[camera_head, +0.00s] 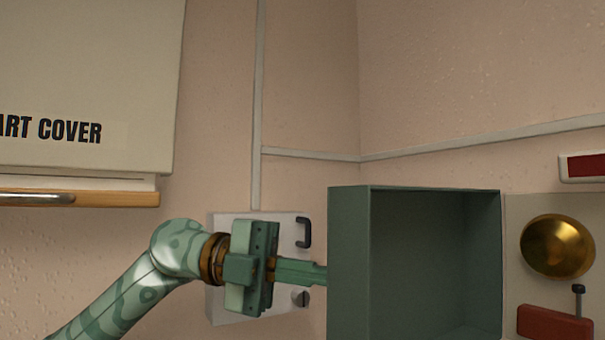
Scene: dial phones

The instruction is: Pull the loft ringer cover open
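The ringer cover (346,262) is a green, box-shaped shell at the lower right of centre, with its hollow inside facing me. It stands open to the left of the ringer, whose brass gong (557,246) and red part (553,322) are exposed on a pale plate. My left gripper (318,273) comes in from the left and points right, with its fingers reaching the cover's left side. The fingertips are hidden at or behind that wall, so I cannot tell whether they touch or grip it. My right gripper is out of view.
A white wall plate (227,306) with a dark handle (304,233) and a knob is behind my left gripper. A large pale cover panel (90,70) with a wooden lower edge hangs at upper left. A red-and-white sign (588,167) is at far right.

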